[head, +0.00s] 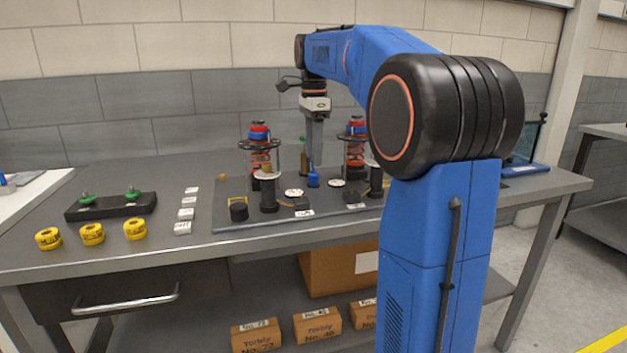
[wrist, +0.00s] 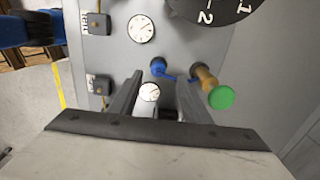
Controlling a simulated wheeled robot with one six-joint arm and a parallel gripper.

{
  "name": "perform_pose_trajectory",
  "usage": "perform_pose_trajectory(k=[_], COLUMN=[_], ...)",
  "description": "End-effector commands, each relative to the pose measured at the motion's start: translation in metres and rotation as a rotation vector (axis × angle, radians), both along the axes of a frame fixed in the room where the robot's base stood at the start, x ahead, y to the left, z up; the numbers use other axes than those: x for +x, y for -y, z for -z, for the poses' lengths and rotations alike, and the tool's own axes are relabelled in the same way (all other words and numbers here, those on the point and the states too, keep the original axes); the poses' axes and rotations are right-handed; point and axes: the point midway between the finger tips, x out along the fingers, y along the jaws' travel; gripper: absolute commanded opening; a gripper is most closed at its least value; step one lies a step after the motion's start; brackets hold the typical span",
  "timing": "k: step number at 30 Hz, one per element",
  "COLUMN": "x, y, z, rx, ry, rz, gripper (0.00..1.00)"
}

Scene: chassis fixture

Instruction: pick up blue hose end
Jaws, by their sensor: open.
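The blue hose end (head: 313,179) stands on the grey fixture board (head: 240,220) in the head view, just under my gripper (head: 315,168). In the wrist view the blue hose end (wrist: 158,66) shows a round blue top with a short blue piece running to the right. It lies just beyond the tips of my gripper (wrist: 165,85), roughly between the two finger lines. My gripper points down, is open, and has nothing between its fingers. I cannot tell the exact height gap between the fingertips and the hose end.
A brown post with a green cap (wrist: 221,97) stands close to the right finger. A white dial (wrist: 141,28) and a large black numbered disc (wrist: 212,8) are nearby. Red spring struts (head: 259,150) flank the gripper. Yellow rolls (head: 92,234) lie at left.

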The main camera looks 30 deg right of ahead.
Motion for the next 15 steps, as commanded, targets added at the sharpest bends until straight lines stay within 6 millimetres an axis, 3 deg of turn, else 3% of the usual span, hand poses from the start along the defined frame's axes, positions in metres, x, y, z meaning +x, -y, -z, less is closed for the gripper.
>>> perform_pose_trajectory(k=[9, 15], x=[-0.004, -0.003], y=[-0.002, -0.002], z=[0.04, 0.047], rx=[0.001, 0.0], ry=[-0.002, 0.0], rz=[0.0, 0.0], gripper=[0.44, 0.44])
